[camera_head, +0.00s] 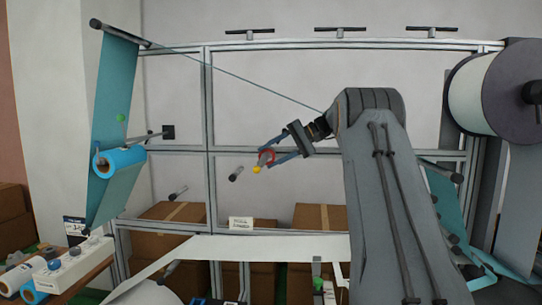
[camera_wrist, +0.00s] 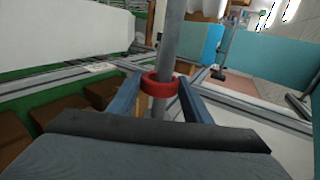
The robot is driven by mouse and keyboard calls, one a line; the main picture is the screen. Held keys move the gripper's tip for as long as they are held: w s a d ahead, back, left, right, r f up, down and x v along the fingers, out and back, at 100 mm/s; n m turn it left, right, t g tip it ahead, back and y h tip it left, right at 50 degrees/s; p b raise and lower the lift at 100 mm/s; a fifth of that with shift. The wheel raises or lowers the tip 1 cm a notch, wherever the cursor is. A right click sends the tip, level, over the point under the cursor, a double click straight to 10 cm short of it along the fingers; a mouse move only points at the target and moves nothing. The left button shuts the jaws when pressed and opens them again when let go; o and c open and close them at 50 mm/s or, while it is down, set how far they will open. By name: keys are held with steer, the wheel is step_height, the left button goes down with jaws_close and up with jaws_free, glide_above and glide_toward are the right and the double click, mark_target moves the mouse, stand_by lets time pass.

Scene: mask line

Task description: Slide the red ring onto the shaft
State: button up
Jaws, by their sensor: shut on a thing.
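The red ring (camera_wrist: 150,88) is between the two blue fingertips of my gripper (camera_wrist: 161,84), which is shut on it. A grey shaft (camera_wrist: 169,42) runs down through the wrist view, and the ring appears to sit around it, with shaft showing above and below the ring. In the head view, the red ring (camera_head: 271,154) is at the tips of my gripper (camera_head: 267,156). How far along the shaft the ring sits is hard to tell.
Another short grey shaft (camera_head: 236,174) sticks out just left of the ring. A metal frame (camera_head: 209,110) stands behind. A blue roll (camera_head: 121,160) and teal web (camera_head: 113,85) are at left, a large white reel (camera_head: 480,92) at right. Cardboard boxes (camera_head: 172,213) are below.

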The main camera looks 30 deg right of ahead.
steer(key=o, duration=1.1)
steer(key=shift+o, duration=0.2)
steer(key=shift+d, duration=0.1)
steer(key=b+v, duration=0.3)
steer(key=v, duration=0.4)
steer(key=shift+s+d+r, duration=0.2)
